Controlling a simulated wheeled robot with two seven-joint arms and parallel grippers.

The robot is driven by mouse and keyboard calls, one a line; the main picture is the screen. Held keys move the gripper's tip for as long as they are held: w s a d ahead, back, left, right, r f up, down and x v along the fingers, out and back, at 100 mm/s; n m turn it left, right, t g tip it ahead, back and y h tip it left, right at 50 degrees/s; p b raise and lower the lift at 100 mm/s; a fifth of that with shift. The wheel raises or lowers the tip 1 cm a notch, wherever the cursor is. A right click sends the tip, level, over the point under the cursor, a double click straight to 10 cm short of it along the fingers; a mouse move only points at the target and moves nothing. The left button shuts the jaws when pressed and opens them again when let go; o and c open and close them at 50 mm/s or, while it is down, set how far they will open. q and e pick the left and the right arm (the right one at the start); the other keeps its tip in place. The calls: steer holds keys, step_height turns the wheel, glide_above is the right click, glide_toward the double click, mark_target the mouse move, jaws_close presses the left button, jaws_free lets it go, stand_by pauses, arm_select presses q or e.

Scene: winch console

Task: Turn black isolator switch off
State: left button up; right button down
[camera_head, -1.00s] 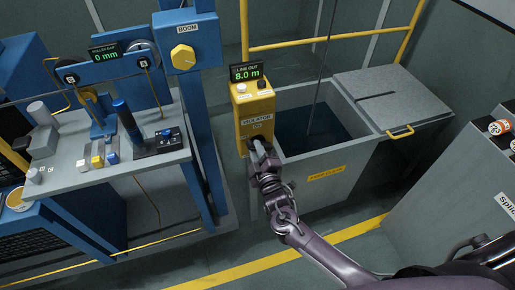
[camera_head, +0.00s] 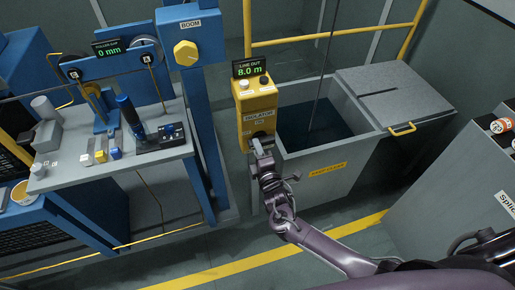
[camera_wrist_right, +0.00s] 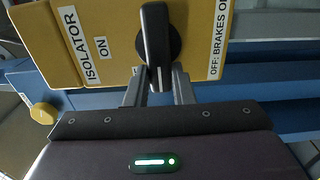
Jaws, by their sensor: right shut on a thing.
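The yellow isolator box (camera_head: 257,104) stands at the left front corner of the grey tank in the head view. Its black isolator switch shows in the wrist view as a black handle (camera_wrist_right: 155,42) on a round base. The handle lies parallel to the lettering, between the "ISOLATOR ON" label (camera_wrist_right: 82,45) and the "OFF: BRAKES ON" label (camera_wrist_right: 218,45). My right gripper (camera_head: 262,146) is at the lower front of the box. In the wrist view its two fingers (camera_wrist_right: 159,90) are shut on the handle's near end. My left gripper is not in view.
A line-out display (camera_head: 249,68) and two small knobs top the box. The open tank (camera_head: 325,165) is directly right, with a cable hanging in. The blue winch console (camera_head: 110,160) stands left. A grey splice cabinet (camera_head: 450,190) is at right.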

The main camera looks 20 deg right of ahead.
steer(key=c, duration=1.2)
jaws_free()
steer(key=shift+c, duration=0.2)
steer(key=s, duration=0.7)
steer(key=shift+s, duration=0.4)
steer(key=shift+d, duration=0.1)
